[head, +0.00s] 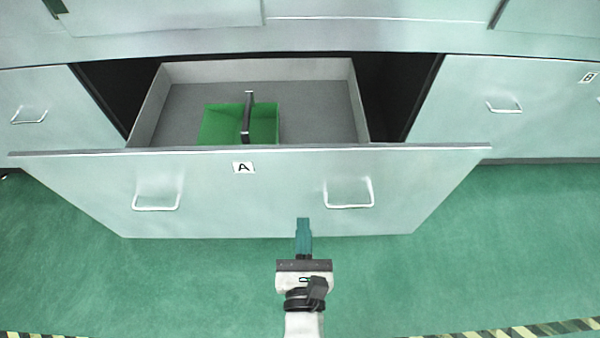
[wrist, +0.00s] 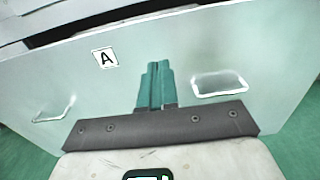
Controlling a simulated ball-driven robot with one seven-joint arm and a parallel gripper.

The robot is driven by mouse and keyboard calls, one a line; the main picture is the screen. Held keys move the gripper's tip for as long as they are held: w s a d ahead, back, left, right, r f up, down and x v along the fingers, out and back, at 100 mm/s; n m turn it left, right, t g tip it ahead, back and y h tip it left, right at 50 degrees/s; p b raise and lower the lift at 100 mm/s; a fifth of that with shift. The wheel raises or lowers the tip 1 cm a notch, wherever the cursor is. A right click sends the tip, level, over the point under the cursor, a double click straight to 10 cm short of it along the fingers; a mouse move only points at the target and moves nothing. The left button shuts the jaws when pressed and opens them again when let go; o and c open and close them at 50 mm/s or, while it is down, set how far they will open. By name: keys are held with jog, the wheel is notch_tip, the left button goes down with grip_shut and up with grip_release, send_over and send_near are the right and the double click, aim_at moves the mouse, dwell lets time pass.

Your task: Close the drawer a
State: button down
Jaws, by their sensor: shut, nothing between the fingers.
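Drawer A (head: 270,190) is pulled out of the cabinet in the head view, with its pale front, an "A" label and two wire handles. Its left handle (head: 156,207) and right handle (head: 349,205) are both free. My gripper (head: 303,222) is shut and empty, its teal fingers pointing at the drawer front between the handles, low and nearer the right handle. In the wrist view, the fingers (wrist: 157,68) stand before the drawer front (wrist: 130,85), left of the right handle (wrist: 220,84). I cannot tell whether the fingertips touch it.
Inside the drawer lies a green box (head: 220,122) with a dark bar-like handle (head: 249,115) across it. Another drawer front marked B (head: 520,105) is flush at the right, and a further front (head: 35,105) at the left. The green floor (head: 490,260) is clear.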

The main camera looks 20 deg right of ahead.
jog(key=b, duration=0.2)
send_near(299, 158)
jog(key=x, duration=0.7)
jog(key=shift+f, duration=0.1)
